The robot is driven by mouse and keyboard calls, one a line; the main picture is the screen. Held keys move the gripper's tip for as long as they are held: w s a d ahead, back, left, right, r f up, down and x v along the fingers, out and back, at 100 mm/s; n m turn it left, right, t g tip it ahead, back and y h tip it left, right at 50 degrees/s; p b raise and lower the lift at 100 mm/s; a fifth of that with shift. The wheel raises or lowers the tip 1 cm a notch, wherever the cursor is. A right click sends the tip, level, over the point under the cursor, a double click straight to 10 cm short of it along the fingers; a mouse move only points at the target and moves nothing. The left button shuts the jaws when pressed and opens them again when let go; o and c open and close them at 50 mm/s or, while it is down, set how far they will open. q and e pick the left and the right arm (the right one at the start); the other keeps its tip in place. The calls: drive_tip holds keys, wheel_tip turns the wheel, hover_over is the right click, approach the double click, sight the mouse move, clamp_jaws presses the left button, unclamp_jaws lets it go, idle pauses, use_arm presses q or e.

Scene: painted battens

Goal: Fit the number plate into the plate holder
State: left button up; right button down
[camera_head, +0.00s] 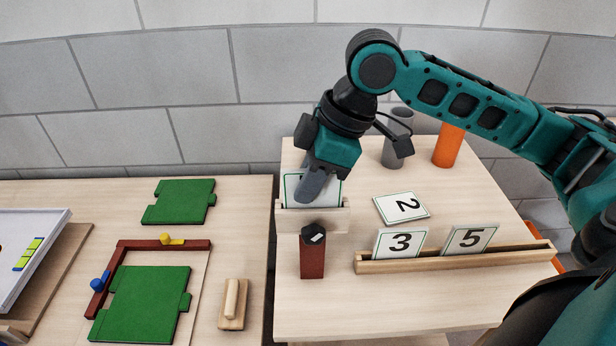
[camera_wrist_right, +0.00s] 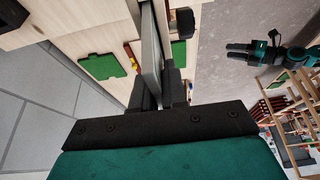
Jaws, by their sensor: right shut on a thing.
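My right gripper (camera_head: 311,190) is shut on a white number plate (camera_head: 292,188) with a green border; the fingers cover much of its face. The plate stands upright at the wooden plate holder (camera_head: 312,220), its lower edge at the holder's top. I cannot tell whether it sits in the slot. In the right wrist view the plate (camera_wrist_right: 152,50) shows edge-on between the fingers (camera_wrist_right: 162,90). My left gripper (camera_wrist_right: 238,51) shows small in that view, away from the tables, with its fingers apart and empty.
Plates 3 (camera_head: 399,243) and 5 (camera_head: 469,239) stand in a wooden rack (camera_head: 455,259); plate 2 (camera_head: 401,207) lies flat. A dark red block (camera_head: 312,258) with a black top stands before the holder. Grey (camera_head: 398,140) and orange (camera_head: 448,146) cylinders stand behind.

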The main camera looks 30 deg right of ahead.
drive_tip(key=shift+f, duration=0.25)
drive_tip(key=c, duration=1.1)
unclamp_jaws()
drive_tip(key=p+v, duration=0.2)
drive_tip(key=v, duration=1.1)
drive_tip(key=shift+f, duration=0.1)
